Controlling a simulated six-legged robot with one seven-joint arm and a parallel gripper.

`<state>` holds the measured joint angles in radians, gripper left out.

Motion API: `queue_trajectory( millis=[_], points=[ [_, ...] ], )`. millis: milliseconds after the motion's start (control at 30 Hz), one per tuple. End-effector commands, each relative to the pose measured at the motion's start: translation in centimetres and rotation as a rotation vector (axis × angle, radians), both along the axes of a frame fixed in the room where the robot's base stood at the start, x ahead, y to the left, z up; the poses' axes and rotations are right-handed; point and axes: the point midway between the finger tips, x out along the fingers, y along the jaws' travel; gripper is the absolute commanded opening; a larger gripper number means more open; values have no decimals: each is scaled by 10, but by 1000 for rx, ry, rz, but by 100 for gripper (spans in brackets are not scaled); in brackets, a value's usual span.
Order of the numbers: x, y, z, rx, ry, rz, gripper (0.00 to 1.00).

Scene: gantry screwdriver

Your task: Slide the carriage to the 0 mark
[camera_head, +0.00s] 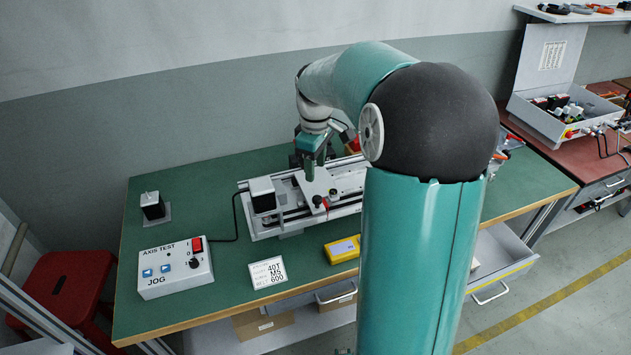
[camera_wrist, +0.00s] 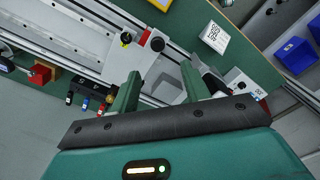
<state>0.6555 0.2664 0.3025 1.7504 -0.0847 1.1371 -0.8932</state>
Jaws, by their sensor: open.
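The axis rail (camera_head: 290,218) lies along the green bench, with a motor block at its left end. The carriage (camera_head: 316,188) is a pale plate across the rail, with a black knob and a red part at its front. In the wrist view the carriage plate (camera_wrist: 166,72) shows between and beyond my fingers. My gripper (camera_head: 309,174) points down over the carriage; in the wrist view its two green fingers (camera_wrist: 160,72) are apart with nothing clamped. I cannot tell whether they touch the carriage. No 0 mark on the rail is legible.
An AXIS TEST jog box (camera_head: 175,268), a white sign (camera_head: 268,272) and a yellow device (camera_head: 342,249) lie in front of the rail. A small black block (camera_head: 152,206) stands at the left. My arm hides the rail's right part.

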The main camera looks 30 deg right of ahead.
Motion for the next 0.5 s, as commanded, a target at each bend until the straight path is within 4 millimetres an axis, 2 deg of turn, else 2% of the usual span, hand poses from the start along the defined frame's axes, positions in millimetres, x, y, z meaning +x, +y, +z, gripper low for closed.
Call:
queue_trajectory(
  millis=[33, 200, 500],
  points=[
    [0, 0, 10, -1, -3, 0, 46],
    [0, 0, 31, 0, 0, -1, 46],
    [0, 0, 35, 1, 1, 0, 46]
  ],
)
